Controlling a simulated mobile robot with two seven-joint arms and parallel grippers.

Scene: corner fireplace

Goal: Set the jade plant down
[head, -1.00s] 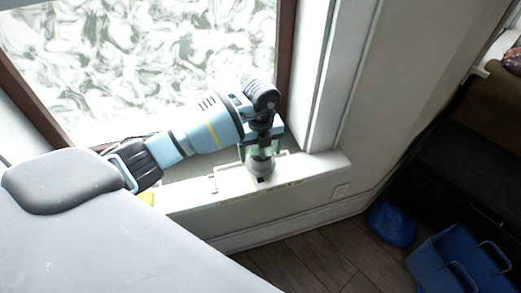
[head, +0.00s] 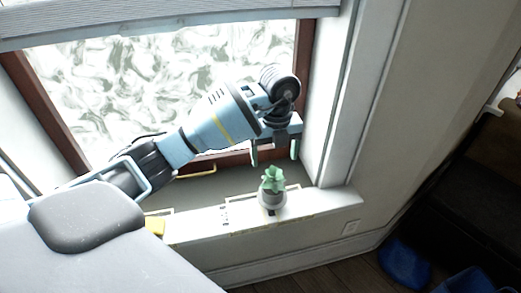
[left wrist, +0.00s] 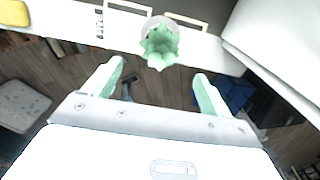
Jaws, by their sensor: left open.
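The jade plant (head: 272,188), green leaves in a grey-white pot, stands upright on the white windowsill (head: 325,203). In the left wrist view the plant (left wrist: 160,42) is seen from above, beyond the fingertips and between their lines. My left gripper (head: 274,153) is above the plant, its two green fingers spread apart and empty. The fingers (left wrist: 158,75) also show wide open in the left wrist view, clear of the plant. My right gripper is in neither view.
A yellow object (head: 155,226) lies on the sill to the left of the plant. The window (head: 150,85) is behind my arm, and a wall (head: 400,100) stands at the right. Blue containers (head: 405,262) are on the floor at lower right.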

